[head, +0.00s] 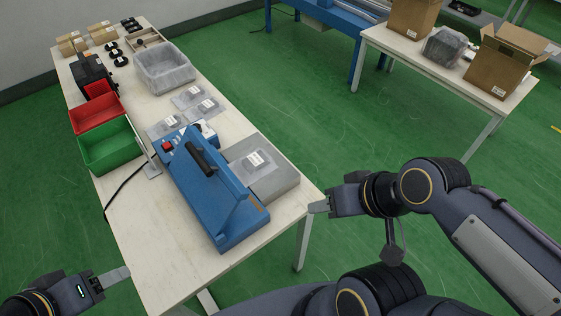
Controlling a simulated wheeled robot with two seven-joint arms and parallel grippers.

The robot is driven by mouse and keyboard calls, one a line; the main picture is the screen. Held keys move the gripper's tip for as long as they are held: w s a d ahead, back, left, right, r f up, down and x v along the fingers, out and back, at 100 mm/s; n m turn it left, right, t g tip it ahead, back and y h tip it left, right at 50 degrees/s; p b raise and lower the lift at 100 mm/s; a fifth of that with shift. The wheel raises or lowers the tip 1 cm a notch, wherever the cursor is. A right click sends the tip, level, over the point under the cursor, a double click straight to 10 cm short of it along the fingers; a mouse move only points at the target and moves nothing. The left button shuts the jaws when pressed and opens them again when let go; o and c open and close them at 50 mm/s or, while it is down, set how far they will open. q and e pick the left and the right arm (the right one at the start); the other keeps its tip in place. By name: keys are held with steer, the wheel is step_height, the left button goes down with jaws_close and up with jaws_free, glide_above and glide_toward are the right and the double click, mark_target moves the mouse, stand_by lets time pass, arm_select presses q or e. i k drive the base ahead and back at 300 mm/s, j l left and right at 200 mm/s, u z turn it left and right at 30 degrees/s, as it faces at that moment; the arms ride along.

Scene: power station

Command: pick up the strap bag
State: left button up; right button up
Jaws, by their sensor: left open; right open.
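Several flat, clear bags with white labels and dark contents lie on the long table. One bag (257,161) lies on the grey platform beside the blue sealing machine. Three others lie behind the machine: one bag (188,96), another bag (208,107) and a third bag (165,126). I cannot tell which is the strap bag. My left gripper (126,272) is open and empty at the lower left, off the table's left edge. My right gripper (320,206) is open and empty by the table's right edge, nearer to me than the platform bag.
The blue machine (214,190) stands on the near part of the table (170,262). A green bin (110,147), a red bin (97,115) and a lined grey bin (166,70) stand farther back. A second table (437,62) with cardboard boxes is at the upper right. Green floor lies between.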

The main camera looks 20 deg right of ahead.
mark_target(255, 165)
steer(key=k, duration=0.6)
steer(key=u, duration=2.15)
steer(key=k+l+u, duration=0.3)
steer(key=l, duration=0.25)
steer(key=k+l+u, duration=0.25)
steer(key=l, duration=0.3)
steer(key=k+l+u, duration=0.3)
steer(key=k+l, duration=0.8)
steer(key=l, duration=0.15)
